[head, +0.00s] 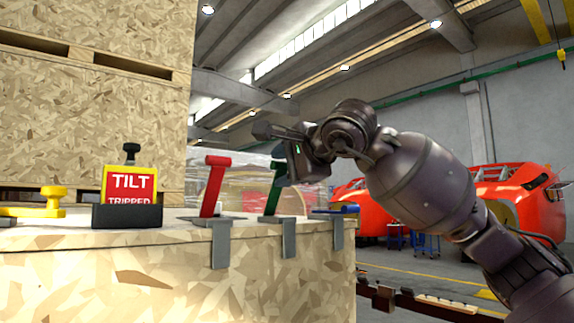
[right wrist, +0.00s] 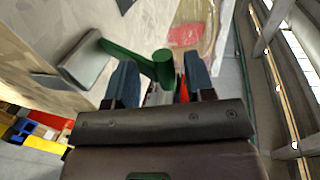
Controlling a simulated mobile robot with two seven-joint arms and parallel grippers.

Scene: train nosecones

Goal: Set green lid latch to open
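The green lid latch (head: 273,196) stands nearly upright on the top edge of the wooden crate (head: 180,262), with its upper end partly hidden by my right gripper (head: 281,150). In the right wrist view its green handle (right wrist: 163,68) lies between the two blue-grey fingers of my right gripper (right wrist: 161,85). The fingers are apart, with a small gap showing on each side of the handle. A metal bracket (head: 288,240) hangs over the crate edge below the latch. My left gripper is not in view.
A red latch (head: 214,185) stands upright left of the green one. A blue latch (head: 340,210) lies low to the right, and a yellow latch (head: 45,203) lies low at far left. A "TILT TRIPPED" indicator (head: 129,186) stands on the crate. Taller crates (head: 85,95) rise behind.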

